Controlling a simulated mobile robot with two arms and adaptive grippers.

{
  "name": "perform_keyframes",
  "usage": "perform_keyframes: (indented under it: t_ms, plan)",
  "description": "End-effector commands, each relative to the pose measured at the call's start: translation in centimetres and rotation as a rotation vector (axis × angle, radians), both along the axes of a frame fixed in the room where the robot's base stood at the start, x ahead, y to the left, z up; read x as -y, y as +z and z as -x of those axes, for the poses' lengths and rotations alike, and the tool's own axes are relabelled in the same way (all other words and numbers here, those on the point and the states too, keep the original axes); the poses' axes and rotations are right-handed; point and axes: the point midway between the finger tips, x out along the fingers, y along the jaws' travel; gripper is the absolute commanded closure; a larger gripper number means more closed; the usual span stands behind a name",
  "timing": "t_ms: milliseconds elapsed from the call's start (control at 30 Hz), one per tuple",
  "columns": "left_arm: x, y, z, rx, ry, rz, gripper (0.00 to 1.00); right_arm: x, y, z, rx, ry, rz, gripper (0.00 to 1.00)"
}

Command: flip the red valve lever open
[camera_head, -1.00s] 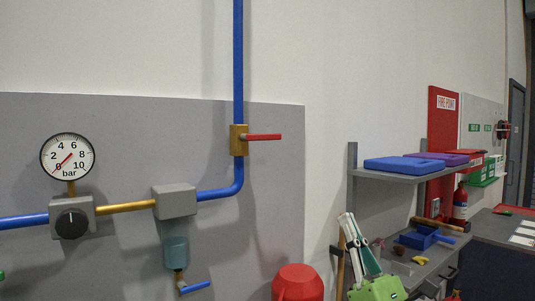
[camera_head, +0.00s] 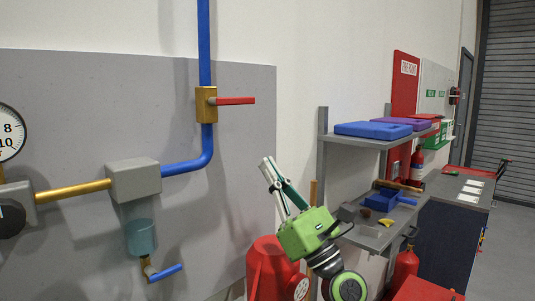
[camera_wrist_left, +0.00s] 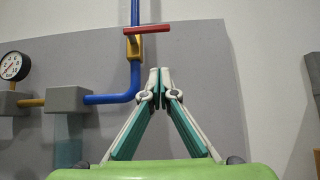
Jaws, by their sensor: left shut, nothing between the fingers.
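The red valve lever (camera_head: 236,100) sticks out level to the right from a brass valve body (camera_head: 206,104) on the upright blue pipe. In the left wrist view the red lever (camera_wrist_left: 147,28) crosses the pipe near the top, above the fingertips. My left gripper (camera_head: 267,163) is below and right of the lever in the head view, apart from it, its fingers pointing up and leftward. In the left wrist view its fingertips (camera_wrist_left: 160,73) meet, with nothing between them. My right gripper is not in view.
A grey panel (camera_head: 90,90) carries the blue pipe (camera_head: 204,45), a gauge (camera_head: 8,132) and a grey filter block (camera_head: 134,180) with a clear bowl (camera_head: 139,236). A shelf (camera_head: 350,143) with blue and purple cases stands to the right. A red object (camera_head: 268,265) stands below my gripper.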

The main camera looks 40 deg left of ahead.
Motion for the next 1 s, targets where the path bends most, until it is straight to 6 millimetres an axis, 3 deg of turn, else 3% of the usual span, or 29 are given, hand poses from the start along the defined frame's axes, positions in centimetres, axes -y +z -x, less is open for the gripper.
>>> perform_keyframes:
  t_ms: [33, 167, 400, 700, 1000]
  plan:
    - [-0.7, 1.4, 0.0, 0.002, 0.003, -0.002, 1.0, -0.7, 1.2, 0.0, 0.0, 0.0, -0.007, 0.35]
    - [-2.6, 3.5, -0.1, 0.002, 0.003, -0.002, 1.0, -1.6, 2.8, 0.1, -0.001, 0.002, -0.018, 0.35]
    - [-5.8, 6.8, -0.4, 0.002, 0.001, -0.001, 1.0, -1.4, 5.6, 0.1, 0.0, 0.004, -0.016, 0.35]
    - [-5.6, 9.4, -0.5, 0.0, 0.0, 0.0, 1.0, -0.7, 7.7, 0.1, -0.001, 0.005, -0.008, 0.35]
    - [-5.6, 9.7, -0.5, 0.0, 0.0, 0.0, 1.0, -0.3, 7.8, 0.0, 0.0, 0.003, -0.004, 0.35]
